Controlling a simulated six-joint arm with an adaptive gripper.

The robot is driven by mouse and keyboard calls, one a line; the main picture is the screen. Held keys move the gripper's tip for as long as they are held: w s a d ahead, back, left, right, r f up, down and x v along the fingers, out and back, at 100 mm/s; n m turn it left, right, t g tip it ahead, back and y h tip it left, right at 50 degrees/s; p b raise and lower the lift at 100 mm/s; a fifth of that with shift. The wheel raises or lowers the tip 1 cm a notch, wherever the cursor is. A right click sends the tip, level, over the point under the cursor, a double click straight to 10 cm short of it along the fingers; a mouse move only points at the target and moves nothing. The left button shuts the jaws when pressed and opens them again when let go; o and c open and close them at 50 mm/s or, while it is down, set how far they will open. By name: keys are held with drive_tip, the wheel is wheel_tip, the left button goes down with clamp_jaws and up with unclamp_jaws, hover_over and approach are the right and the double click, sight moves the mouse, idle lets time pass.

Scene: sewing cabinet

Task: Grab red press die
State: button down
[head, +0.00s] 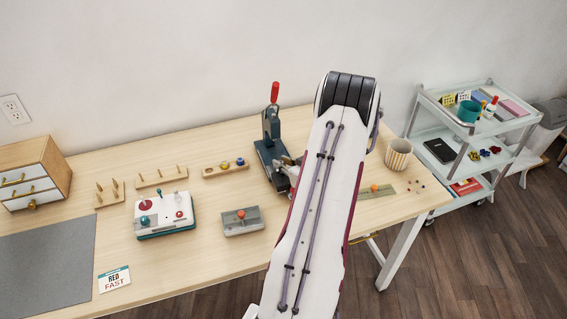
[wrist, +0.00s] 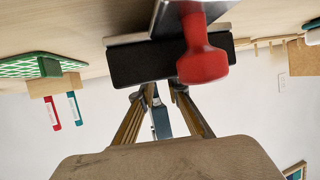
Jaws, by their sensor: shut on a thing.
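A red knob-shaped piece, which I take as the red press die (wrist: 203,62), shows large in the wrist view, narrow in its middle and overlapping a dark block (wrist: 140,65). The dark press (head: 268,135), with an upright red lever (head: 275,92), stands just left of my arm.
A white box with red knobs (head: 163,214), a grey block with an orange knob (head: 242,221) and pegged wooden boards are on the table. A striped cup (head: 398,153) stands right of my arm. A loaded trolley (head: 475,125) is beyond the right edge.

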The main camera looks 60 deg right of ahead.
drive_tip(key=shift+w+d+r, duration=0.1)
drive_tip(key=shift+r, duration=2.1)
drive_tip(key=shift+d+r, duration=0.1)
drive_tip(key=shift+r, duration=2.1)
